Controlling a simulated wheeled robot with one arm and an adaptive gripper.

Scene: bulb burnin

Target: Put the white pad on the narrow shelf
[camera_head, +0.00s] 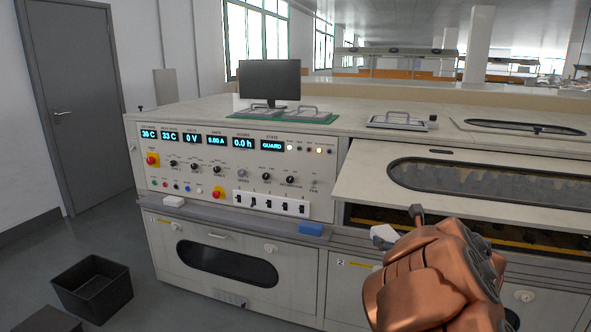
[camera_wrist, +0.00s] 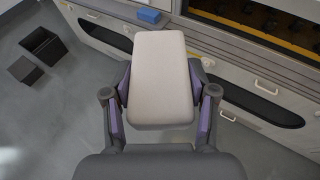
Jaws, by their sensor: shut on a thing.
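The white pad (camera_wrist: 160,72) is a pale block with rounded edges, held between the two fingers of my gripper (camera_wrist: 159,88) in the wrist view. In the head view a small part of the pad (camera_head: 384,232) shows beside my gripper (camera_head: 403,226), and the copper-coloured arm hides the rest. The narrow shelf (camera_head: 255,217) is a grey ledge along the front of the cabinet, below the control panel. The pad appears in front of the cabinet, right of the blue block; its exact gap to the shelf cannot be told.
A blue block (camera_head: 309,229) sits on the ledge, and a small white piece (camera_head: 174,201) lies at its left end. The ledge between them looks clear. A hinged lid (camera_head: 365,180) is partly raised at right. A dark bin (camera_head: 92,288) stands on the floor at left.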

